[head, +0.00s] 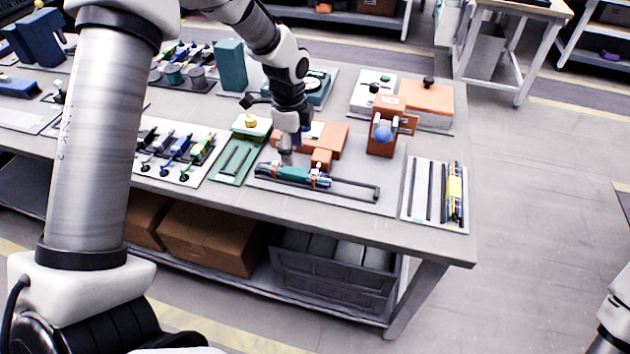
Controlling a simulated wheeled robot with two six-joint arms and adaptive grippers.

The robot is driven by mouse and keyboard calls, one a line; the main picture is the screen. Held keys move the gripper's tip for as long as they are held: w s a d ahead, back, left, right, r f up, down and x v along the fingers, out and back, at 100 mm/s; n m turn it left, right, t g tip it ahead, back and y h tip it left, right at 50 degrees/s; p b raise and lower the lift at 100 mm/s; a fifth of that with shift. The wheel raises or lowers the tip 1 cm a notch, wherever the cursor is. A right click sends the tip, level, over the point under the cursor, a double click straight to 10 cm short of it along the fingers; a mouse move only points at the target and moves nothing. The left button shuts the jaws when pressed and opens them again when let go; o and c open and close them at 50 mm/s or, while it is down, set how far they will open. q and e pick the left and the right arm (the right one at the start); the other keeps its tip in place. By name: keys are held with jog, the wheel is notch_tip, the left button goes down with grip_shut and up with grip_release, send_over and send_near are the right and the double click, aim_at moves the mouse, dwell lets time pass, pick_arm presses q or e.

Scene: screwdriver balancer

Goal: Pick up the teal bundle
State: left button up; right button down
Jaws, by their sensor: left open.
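My left gripper (287,156) points down from above, just over the left half of the bundle. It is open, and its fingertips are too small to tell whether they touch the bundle. Part of my right arm shows at the lower right edge, but its gripper is out of the picture.
Orange-brown blocks (330,140) sit right behind the bundle. An orange clamp with a blue knob (382,133) stands to the right. A white tray with a yellow bundle (456,192) lies at the table's right end. A green tray (232,164) is left.

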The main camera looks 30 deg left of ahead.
aim_at(295, 171)
pick_arm(q)
notch_tip(295, 171, down, 6)
jog(key=shift+s+d+f+p, duration=0.1)
jog(key=shift+d+f+p, duration=0.1)
jog(key=shift+p, duration=0.3)
jog(key=shift+f, duration=0.25)
grip_shut()
